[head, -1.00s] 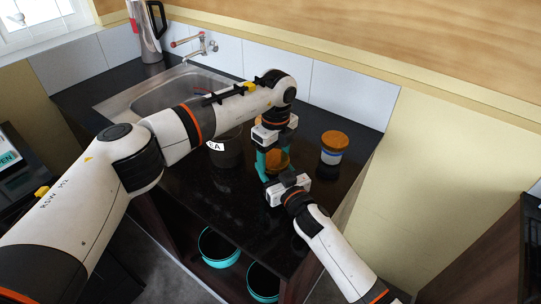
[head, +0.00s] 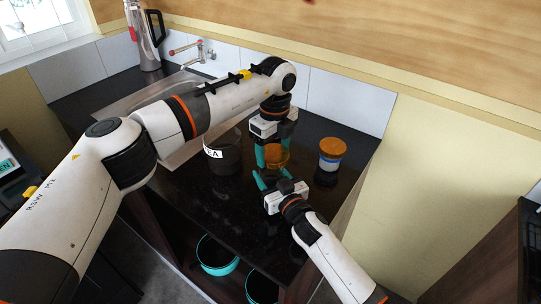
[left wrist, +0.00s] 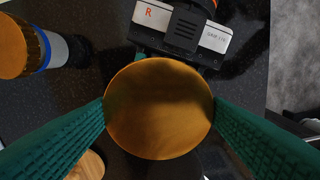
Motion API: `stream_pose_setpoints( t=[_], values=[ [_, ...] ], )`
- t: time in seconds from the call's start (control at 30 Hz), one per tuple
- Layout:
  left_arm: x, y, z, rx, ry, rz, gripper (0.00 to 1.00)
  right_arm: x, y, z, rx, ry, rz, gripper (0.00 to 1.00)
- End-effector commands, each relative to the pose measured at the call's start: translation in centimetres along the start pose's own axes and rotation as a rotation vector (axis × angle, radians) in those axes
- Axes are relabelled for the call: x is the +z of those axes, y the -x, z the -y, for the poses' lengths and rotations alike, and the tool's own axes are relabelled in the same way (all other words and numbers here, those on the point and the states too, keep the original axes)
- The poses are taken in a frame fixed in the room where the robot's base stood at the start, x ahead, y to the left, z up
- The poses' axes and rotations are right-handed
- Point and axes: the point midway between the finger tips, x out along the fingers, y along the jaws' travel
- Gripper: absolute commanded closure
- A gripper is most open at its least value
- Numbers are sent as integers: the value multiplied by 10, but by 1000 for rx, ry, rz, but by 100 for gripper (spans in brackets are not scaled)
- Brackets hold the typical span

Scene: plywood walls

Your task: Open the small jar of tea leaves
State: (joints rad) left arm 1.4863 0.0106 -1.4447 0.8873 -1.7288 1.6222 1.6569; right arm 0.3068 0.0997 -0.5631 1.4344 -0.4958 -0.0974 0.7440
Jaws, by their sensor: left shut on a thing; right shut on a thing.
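My left gripper (head: 275,158) points down from above with its teal fingers on both sides of a round, wooden-looking lid (head: 277,154). In the left wrist view this lid (left wrist: 159,108) fills the middle, with a green finger touching each side. My right gripper (head: 275,177) comes in from the front, just below the left one, and is shut on the jar's body, which is dark and hard to make out. The lid hides the body in the left wrist view, where the right gripper's housing shows at the top. Whether lid and body still touch is unclear.
A larger dark jar (head: 226,158) labelled TEA stands left of my grippers. A wooden-lidded jar with a blue band (head: 331,152) stands to the right. Teal bowls (head: 217,254) sit below the dark counter.

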Motion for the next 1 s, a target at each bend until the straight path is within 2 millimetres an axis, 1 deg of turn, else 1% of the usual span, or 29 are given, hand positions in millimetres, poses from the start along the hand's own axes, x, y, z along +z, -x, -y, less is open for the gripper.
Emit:
stream_pose_setpoints(
  t=[0.03,0.1,0.3,0.33,0.4,0.47,0.77,0.87,0.97,1.0],
  values=[
    [0,6,0,2,0,-1,56,-3,0,0,0,0,-5,100],
    [0,10,0,1,0,-1,56,-3,0,-1,0,0,-4,100],
    [0,11,0,0,1,0,56,-2,0,-1,1,0,-4,100],
    [0,11,0,0,1,0,56,-2,0,-1,1,0,-4,38],
    [0,10,0,0,1,0,56,-2,0,-1,1,0,-3,27],
    [0,10,0,0,1,0,56,-1,0,-1,1,0,-2,18],
    [0,10,0,-1,1,-1,56,0,2,0,1,-1,0,18],
    [0,10,0,-1,1,-1,56,-1,9,0,0,-1,0,18],
    [0,10,0,-1,1,-1,56,-1,25,0,1,0,0,18],
    [0,10,0,-1,1,-1,56,-1,33,0,2,0,-1,18]
  ],
)
